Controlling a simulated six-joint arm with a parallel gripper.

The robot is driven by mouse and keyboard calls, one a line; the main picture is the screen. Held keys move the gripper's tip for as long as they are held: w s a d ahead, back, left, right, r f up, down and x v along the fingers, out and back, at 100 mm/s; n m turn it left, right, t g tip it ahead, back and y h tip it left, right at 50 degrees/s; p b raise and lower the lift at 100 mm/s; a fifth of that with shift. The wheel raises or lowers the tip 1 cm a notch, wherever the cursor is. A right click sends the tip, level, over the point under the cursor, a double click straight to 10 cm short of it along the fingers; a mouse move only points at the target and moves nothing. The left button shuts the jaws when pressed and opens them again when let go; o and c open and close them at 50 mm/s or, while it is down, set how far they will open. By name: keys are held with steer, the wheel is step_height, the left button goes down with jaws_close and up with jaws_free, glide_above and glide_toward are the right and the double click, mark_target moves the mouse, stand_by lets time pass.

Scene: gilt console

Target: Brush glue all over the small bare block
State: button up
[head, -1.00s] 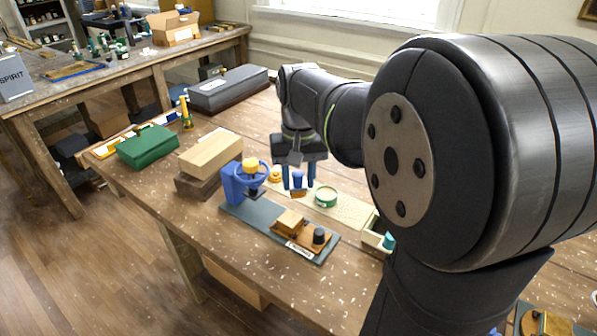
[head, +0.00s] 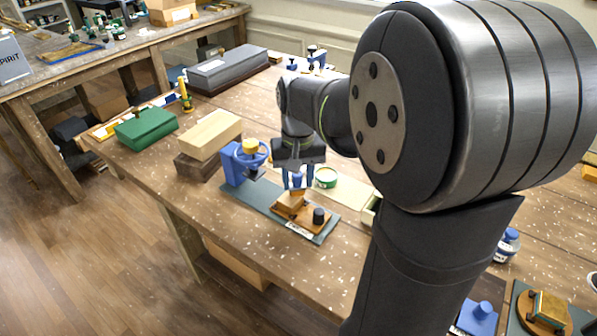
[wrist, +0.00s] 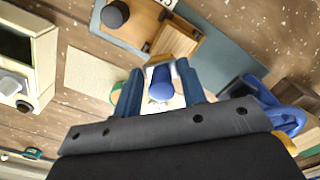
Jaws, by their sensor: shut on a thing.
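The small bare block (head: 290,201) is pale wood. It sits in an orange-brown wooden holder (head: 304,215) with a black knob, on a grey-green board (head: 240,197). The wrist view shows the block (wrist: 176,42) just beyond my fingertips. My gripper (head: 298,181) is shut on a blue-handled tool (wrist: 161,84), seemingly the glue brush, over the block's back edge. A round green-rimmed pot (head: 326,177) with pale contents stands behind the holder.
A blue press with a handwheel (head: 246,160) stands left of the block on the same board. Stacked wooden blocks (head: 211,135) and a green box (head: 146,134) lie further left. A pale open box (head: 371,209) is to the right, partly behind my arm.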

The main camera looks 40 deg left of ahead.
steer(key=shift+s+f, duration=0.15)
steer(key=shift+s, duration=2.25)
steer(key=shift+w, duration=2.55)
steer(key=shift+a, duration=0.5)
steer(key=shift+s, duration=2.55)
steer(key=shift+w, duration=2.4)
steer(key=shift+s, duration=2.3)
step_height(320, 180, up, 8)
steer(key=shift+f, duration=0.1)
